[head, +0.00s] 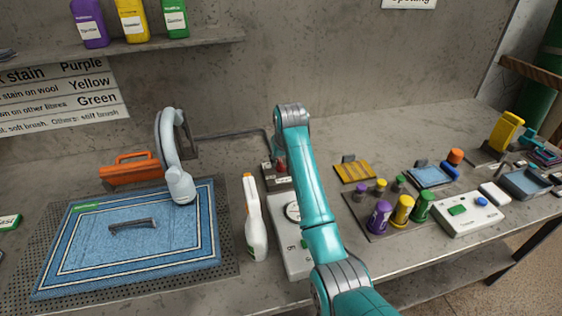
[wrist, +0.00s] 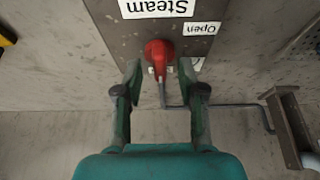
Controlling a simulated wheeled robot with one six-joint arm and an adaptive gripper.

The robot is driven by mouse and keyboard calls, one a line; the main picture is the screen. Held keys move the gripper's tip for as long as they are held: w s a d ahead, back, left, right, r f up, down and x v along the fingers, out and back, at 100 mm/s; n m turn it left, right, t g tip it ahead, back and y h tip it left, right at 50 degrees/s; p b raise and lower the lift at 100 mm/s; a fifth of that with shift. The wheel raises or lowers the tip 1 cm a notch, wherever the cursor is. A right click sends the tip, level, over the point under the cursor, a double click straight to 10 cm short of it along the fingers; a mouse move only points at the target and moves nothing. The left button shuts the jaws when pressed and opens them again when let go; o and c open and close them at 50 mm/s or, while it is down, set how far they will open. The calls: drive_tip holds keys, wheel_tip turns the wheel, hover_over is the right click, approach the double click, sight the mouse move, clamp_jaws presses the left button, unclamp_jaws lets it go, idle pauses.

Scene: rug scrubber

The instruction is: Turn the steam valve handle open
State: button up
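The steam valve has a red handle (wrist: 160,50) with a thin grey stem. It sits on a grey plate with upside-down "Steam" (wrist: 156,8) and "Open" (wrist: 202,28) labels in the wrist view. My gripper (wrist: 160,70) is open, one finger on each side of the handle's near end, with visible gaps and nothing gripped. In the head view the red handle (head: 281,168) shows partly beside my teal arm, and my gripper's fingers are hidden there.
A white spray bottle (head: 254,225) stands left of my arm. A stained blue rug (head: 90,245) lies on a perforated tray at left. Purple, yellow and green bottles and a white device (head: 468,214) stand at right. A bent grey pipe (wrist: 240,105) runs near the handle.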

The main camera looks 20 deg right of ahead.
drive_tip(key=shift+w+f, duration=0.1)
drive_tip(key=shift+f, duration=0.15)
clamp_jaws()
drive_tip(key=shift+n, duration=0.3)
drive_tip(key=n+y, duration=0.1)
drive_tip(key=n, duration=0.1)
drive_tip(key=shift+d+n, duration=0.15)
drive_tip(key=shift+n, duration=0.25)
drive_tip(key=n+g+y, duration=0.1)
drive_tip(key=n+y, duration=0.1)
drive_tip(key=n, duration=0.5)
drive_tip(key=n+g+y, duration=0.1)
drive_tip(key=n, duration=0.2)
drive_tip(key=shift+w+d+g, duration=0.1)
drive_tip(key=shift+w+g, duration=0.05)
drive_tip(key=shift+g, duration=0.15)
drive_tip(key=shift+n+g+y, duration=0.3)
drive_tip(key=shift+n+g, duration=0.6)
drive_tip(key=shift+n, duration=1.3)
